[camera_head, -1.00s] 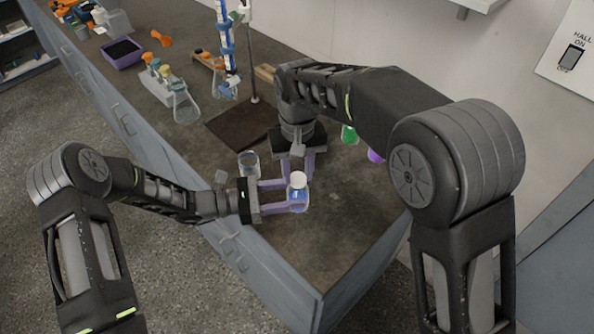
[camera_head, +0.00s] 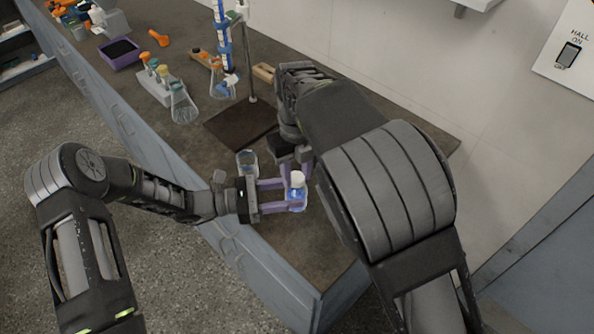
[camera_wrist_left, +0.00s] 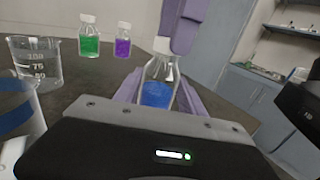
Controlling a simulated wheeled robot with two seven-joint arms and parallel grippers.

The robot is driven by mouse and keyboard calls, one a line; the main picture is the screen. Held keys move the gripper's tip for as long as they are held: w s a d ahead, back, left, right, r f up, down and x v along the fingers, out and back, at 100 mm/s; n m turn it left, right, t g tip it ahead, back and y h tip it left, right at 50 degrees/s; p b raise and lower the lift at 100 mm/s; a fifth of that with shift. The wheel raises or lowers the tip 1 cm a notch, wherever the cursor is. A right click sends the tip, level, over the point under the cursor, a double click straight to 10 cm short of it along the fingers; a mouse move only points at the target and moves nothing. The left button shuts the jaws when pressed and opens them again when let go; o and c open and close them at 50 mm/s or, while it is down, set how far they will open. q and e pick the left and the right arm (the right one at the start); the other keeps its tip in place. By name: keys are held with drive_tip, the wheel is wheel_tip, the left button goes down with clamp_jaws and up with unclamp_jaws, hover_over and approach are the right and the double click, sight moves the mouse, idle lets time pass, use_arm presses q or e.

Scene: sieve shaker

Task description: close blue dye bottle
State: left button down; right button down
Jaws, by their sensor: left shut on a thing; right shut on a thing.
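The blue dye bottle (camera_head: 297,200) is a clear flask with blue liquid and a white cap (camera_head: 297,178) on its neck. My left gripper (camera_head: 292,197) is shut around the bottle's body. The left wrist view shows the bottle (camera_wrist_left: 157,94) upright between the purple fingers, with the cap (camera_wrist_left: 161,45) on top. My right gripper (camera_head: 303,166) is at the cap from behind and above, shut on it. One of its purple fingers (camera_wrist_left: 184,28) rises beside the cap in the left wrist view. The other finger and the exact contact are hidden.
A glass beaker (camera_head: 247,163) stands close behind my left gripper. Green (camera_wrist_left: 89,40) and purple (camera_wrist_left: 123,42) capped bottles stand further back. A stand with a dark base (camera_head: 240,122), flasks (camera_head: 183,108) and a purple tray (camera_head: 121,55) are along the bench. The front right bench corner is clear.

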drive_tip(key=shift+f+m, duration=0.15)
drive_tip(key=shift+m, duration=1.55)
drive_tip(key=c, duration=1)
unclamp_jaws()
drive_tip(key=shift+o, duration=0.2)
drive_tip(key=shift+r, duration=2.4)
drive_tip(key=shift+c, duration=0.4)
